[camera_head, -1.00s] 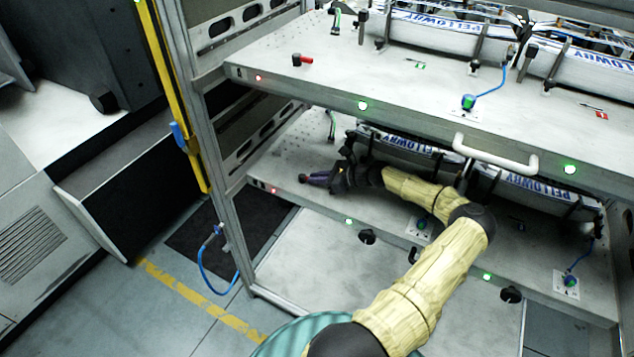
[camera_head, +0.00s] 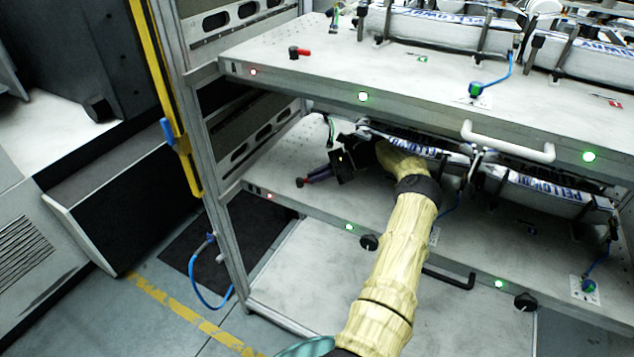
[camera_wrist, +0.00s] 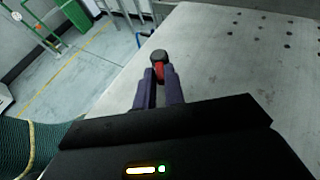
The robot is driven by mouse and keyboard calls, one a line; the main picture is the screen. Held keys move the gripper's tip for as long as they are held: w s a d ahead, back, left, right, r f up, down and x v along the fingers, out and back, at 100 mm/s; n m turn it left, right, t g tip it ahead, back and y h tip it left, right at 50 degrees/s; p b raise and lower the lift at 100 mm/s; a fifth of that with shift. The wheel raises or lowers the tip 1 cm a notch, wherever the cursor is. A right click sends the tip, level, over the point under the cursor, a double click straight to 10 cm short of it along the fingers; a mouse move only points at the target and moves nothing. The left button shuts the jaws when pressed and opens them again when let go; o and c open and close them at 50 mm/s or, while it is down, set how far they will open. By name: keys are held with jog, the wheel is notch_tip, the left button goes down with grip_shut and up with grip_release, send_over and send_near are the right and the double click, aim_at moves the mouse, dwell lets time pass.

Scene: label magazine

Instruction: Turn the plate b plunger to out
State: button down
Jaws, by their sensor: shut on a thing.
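A plunger with a black round knob (camera_wrist: 159,56) and a red lever (camera_wrist: 158,71) stands near the left front corner of the lower plate (camera_wrist: 225,45). My gripper (camera_wrist: 160,82) is shut on the red lever, its two purple fingers on either side of it. In the head view my gripper (camera_head: 311,179) reaches in under the upper plate (camera_head: 345,75), and the dark knob (camera_head: 299,182) shows just past its fingertips. A similar black plunger (camera_head: 294,52) with a red lever (camera_head: 304,52) sits on the upper plate. I see no plate letters.
The upper plate hangs close above my wrist. White label stacks (camera_head: 548,192) stand behind on the lower plate. A yellow upright (camera_head: 172,95) stands at the left.

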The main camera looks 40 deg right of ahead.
jog(key=shift+w+d, duration=0.1)
jog(key=shift+d, duration=0.05)
dwell(0.3)
jog(key=c, duration=1.5)
grip_release()
jog(key=shift+g, duration=0.3)
notch_tip(320, 180, up, 10)
